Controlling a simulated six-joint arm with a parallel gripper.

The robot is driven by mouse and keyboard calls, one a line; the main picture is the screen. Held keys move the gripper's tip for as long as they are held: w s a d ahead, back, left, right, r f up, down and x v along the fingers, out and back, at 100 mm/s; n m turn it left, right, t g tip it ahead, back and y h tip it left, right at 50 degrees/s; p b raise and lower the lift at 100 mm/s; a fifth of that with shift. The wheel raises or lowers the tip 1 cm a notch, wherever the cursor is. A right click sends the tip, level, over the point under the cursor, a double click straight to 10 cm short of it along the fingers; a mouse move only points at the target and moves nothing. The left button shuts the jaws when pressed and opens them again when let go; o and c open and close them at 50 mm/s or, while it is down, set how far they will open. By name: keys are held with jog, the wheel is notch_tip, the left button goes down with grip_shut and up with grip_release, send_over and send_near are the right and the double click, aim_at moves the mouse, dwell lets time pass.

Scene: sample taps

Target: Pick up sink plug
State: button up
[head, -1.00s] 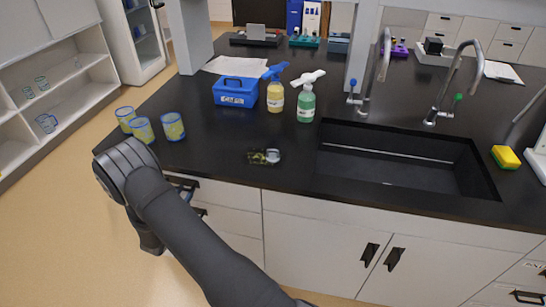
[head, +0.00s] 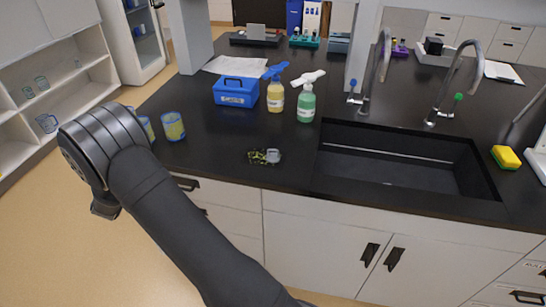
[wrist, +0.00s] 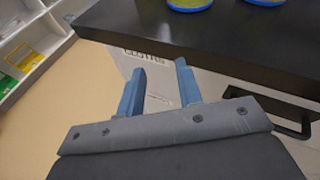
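A small grey piece (head: 272,156) beside a dark, yellow-speckled clump (head: 256,157) lies on the black worktop, left of the sink. It may be the sink plug, but it is too small to tell. In the wrist view my gripper (wrist: 158,66) shows two blue fingers apart with nothing between them. It is off the front edge of the worktop, before a cabinet front with a lettered label. In the head view my dark arm is at the left, and its fingers are hidden. The plug-like piece is not in the wrist view.
The black sink (head: 400,165) has two taps behind it. A blue caddy (head: 236,92), a yellow bottle (head: 275,97) and a green bottle (head: 306,103) stand behind the small piece. Yellow-patterned beakers (head: 172,126) stand near the left edge. The worktop around the small piece is clear.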

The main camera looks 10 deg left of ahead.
jog(key=w+d+r+m+h, duration=0.1)
jog(key=w+d+r+m, duration=0.1)
jog(key=w+d+r+m+t+h, duration=0.1)
jog(key=w+d+r+m+h, duration=0.1)
jog(key=w+d+r, duration=0.1)
jog(key=w+d+r+m+h, duration=0.1)
jog(key=w+d+r+m, duration=0.1)
jog(key=w+r, duration=0.1)
jog(key=shift+w+d+r+t, duration=0.1)
jog(key=shift+w+d+t, duration=0.05)
jog(key=shift+t, duration=0.15)
jog(key=w+d+r+m+g+h, duration=0.1)
jog(key=w+d+r+m+h, duration=0.25)
jog(key=d, duration=0.35)
jog(key=w+d+r+m+g+h, duration=0.1)
jog(key=w+d+r+m+h, duration=0.25)
jog(key=d, duration=0.35)
notch_tip(320, 180, up, 7)
jog(key=m+g, duration=1)
jog(key=m, duration=0.1)
send_over(269, 150)
jog(key=s+a, duration=0.4)
jog(key=a, duration=0.2)
jog(key=x, duration=1.7)
jog(key=shift+w+a+f, duration=0.15)
jog(key=shift+w+f, duration=0.1)
jog(key=shift+f, duration=0.1)
grip_shut()
